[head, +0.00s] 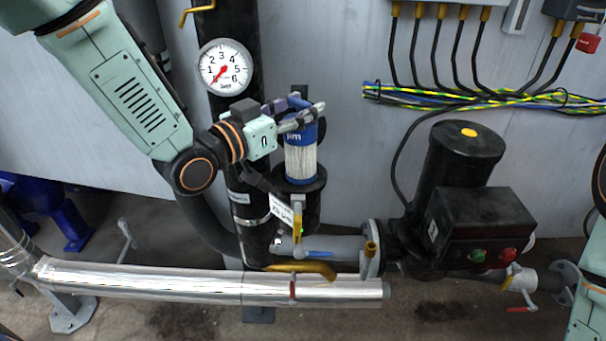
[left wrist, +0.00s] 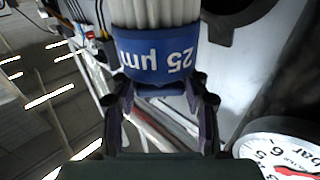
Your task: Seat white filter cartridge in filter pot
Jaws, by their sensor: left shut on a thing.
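The white pleated filter cartridge (head: 301,163) has a blue end cap marked in µm and stands upright in the head view. Its lower end is at the mouth of the black filter pot (head: 299,191); how deep it sits in the pot I cannot tell. My left gripper (head: 308,114) is shut on the blue cap at the top. In the left wrist view the blue cap (left wrist: 160,52) reads "25 µm" upside down, and the gripper fingers (left wrist: 160,98) are on either side of it. The right gripper is not seen.
A pressure gauge (head: 225,68) is on the black pipe left of the cartridge. A black pump (head: 460,165) stands to the right. A silver-clad pipe (head: 210,288) runs across the front. A blue-handled valve (head: 305,251) is below the pot. Cables (head: 480,97) hang on the wall.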

